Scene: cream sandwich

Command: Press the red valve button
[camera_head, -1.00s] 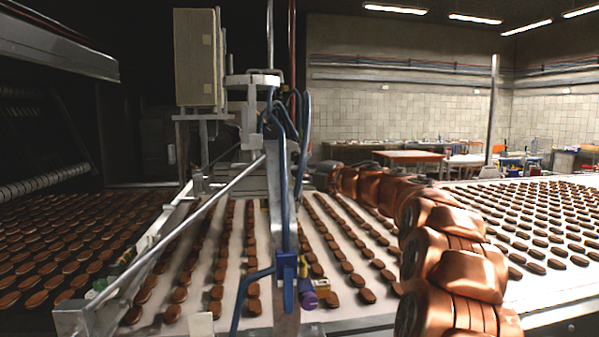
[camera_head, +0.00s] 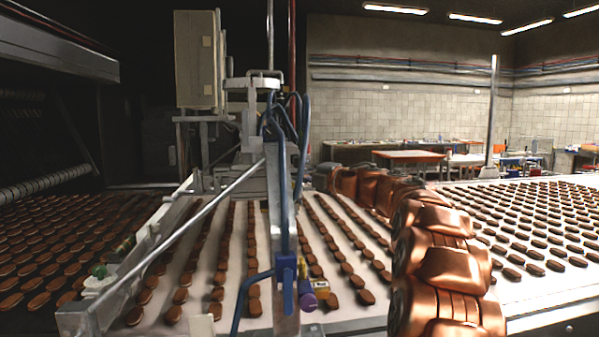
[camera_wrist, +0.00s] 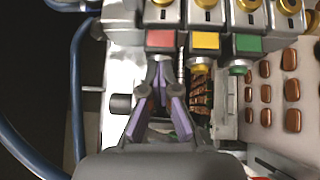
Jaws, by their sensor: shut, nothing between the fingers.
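In the wrist view, the red valve button (camera_wrist: 161,38) is a red block at the left of a row with a yellow block (camera_wrist: 206,40) and a green block (camera_wrist: 247,43). My gripper (camera_wrist: 161,75) has purple fingers that are shut, with nothing between them. Its tips point at the red button's lower edge, in line with it. I cannot tell whether they touch it. In the head view the button and my gripper are hidden behind the machine's column.
The machine's metal column (camera_head: 283,200) with blue hoses stands in the middle of the head view. A conveyor (camera_head: 330,238) carries rows of brown biscuits. In the wrist view, a thick blue hose (camera_wrist: 76,90) runs left of my gripper and biscuits (camera_wrist: 291,88) lie at right.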

